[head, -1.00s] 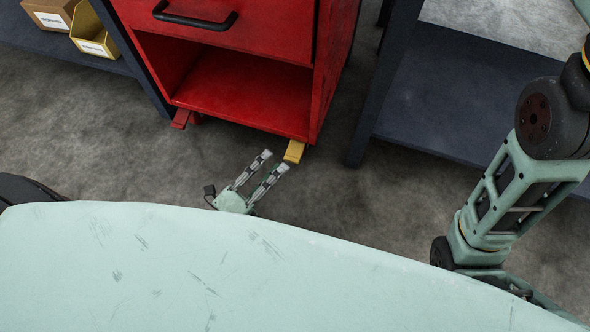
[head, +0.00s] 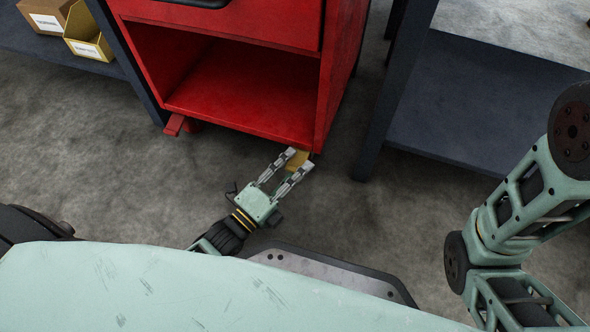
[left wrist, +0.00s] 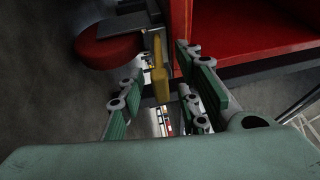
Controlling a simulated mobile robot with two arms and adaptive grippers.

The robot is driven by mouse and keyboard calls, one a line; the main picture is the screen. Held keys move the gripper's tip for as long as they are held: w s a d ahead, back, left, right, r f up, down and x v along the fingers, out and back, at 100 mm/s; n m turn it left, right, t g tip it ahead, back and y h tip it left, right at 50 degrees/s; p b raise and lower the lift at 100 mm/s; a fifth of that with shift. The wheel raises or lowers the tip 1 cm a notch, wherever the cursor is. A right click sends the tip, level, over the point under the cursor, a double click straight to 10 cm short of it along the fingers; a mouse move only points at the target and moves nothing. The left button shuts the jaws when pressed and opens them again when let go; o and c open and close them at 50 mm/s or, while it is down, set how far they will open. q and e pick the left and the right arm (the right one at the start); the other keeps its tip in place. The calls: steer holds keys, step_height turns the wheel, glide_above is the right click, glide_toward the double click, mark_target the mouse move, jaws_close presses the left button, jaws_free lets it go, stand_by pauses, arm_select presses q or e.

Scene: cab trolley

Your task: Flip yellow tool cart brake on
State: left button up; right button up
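The red tool cart (head: 240,95) has a yellow brake pedal (head: 300,158) under its front right corner. The pedal also shows in the left wrist view (left wrist: 160,72), seen between and beyond the fingers. My left gripper (head: 297,160) is low over the floor with its fingers apart, tips at the pedal and partly covering it. In the left wrist view the left gripper (left wrist: 158,92) is open, with nothing seen clamped in it. I cannot tell whether a finger touches the pedal. My right arm is at the right, but its gripper is out of view.
A red pedal (head: 175,125) sits under the cart's front left corner. A dark table frame with a low shelf (head: 460,100) stands to the right, its leg near the cart. A shelf at the left holds boxes (head: 88,40).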

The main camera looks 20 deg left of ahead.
arm_select(q)
steer(key=shift+c, duration=0.2)
jaws_close()
stand_by(0.5)
